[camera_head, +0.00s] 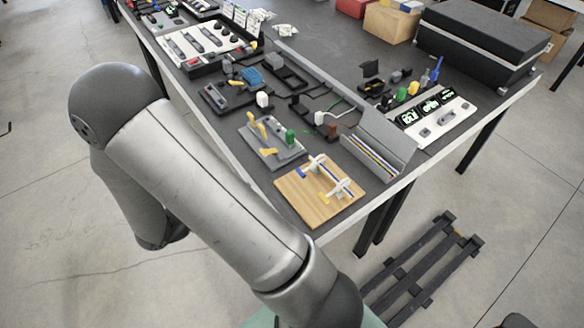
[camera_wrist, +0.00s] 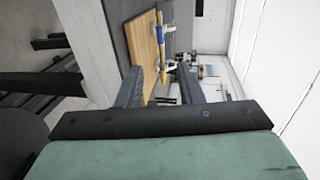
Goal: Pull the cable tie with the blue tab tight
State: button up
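A wooden board (camera_head: 290,197) lies at the near corner of the table in the head view. Two white cable ties are on it. The one with the blue tab (camera_head: 302,171) is at the back left, and the one with the yellow tab (camera_head: 325,200) is nearer the front. In the wrist view the board (camera_wrist: 141,42) shows edge-on beyond the fingers, with small white, blue and yellow parts along its side. Which tie is which is hard to tell there. My gripper (camera_wrist: 160,85) is open, its fingers apart and nothing held between them. In the head view it is hidden or out of frame.
A grey panel with yellow and green parts (camera_head: 262,150) stands beside the board. A tilted grey cover (camera_head: 388,140) is on its other side. Devices and cables fill the table behind. A dark pallet (camera_head: 420,272) lies on the floor below the table.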

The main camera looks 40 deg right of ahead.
aim_at(293, 183)
jog(key=x, duration=1.6)
jog(key=shift+p, duration=0.4)
